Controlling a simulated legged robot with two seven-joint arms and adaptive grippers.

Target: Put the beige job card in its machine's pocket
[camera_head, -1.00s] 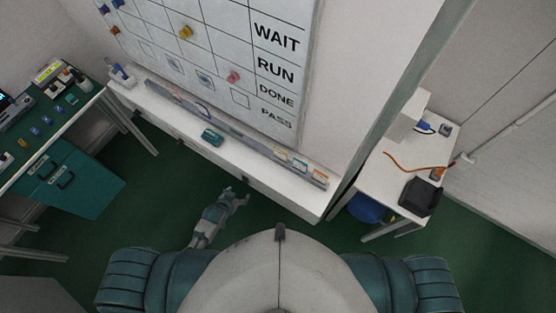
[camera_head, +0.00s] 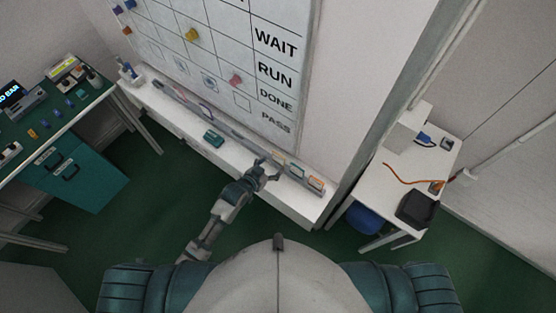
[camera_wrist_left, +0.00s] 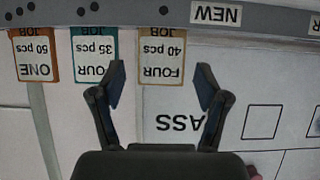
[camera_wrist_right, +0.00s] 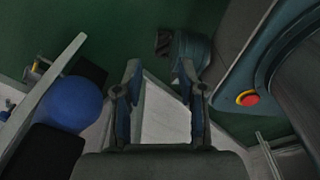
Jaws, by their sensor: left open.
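The beige job card (camera_wrist_left: 162,60) reads "FOUR 40 pcs" upside down in the left wrist view. It stands in the grey rail beside a teal card (camera_wrist_left: 95,56) and an orange card (camera_wrist_left: 35,58). In the head view the beige card (camera_head: 279,155) is at the left of this group, close to my left gripper (camera_head: 269,171). My left gripper (camera_wrist_left: 160,78) is open and empty, with the card between its fingers in the picture; contact cannot be told. My right gripper (camera_wrist_right: 159,72) has its fingers apart and is seen only in its wrist view. I cannot make out which pocket belongs to the card.
A whiteboard (camera_head: 215,50) with a grid rises behind the white ledge (camera_head: 180,125). A teal eraser-like block (camera_head: 213,138) lies on the ledge. A green-topped bench (camera_head: 50,135) stands left, a white table (camera_head: 385,190) right. The green floor (camera_head: 140,200) between is open.

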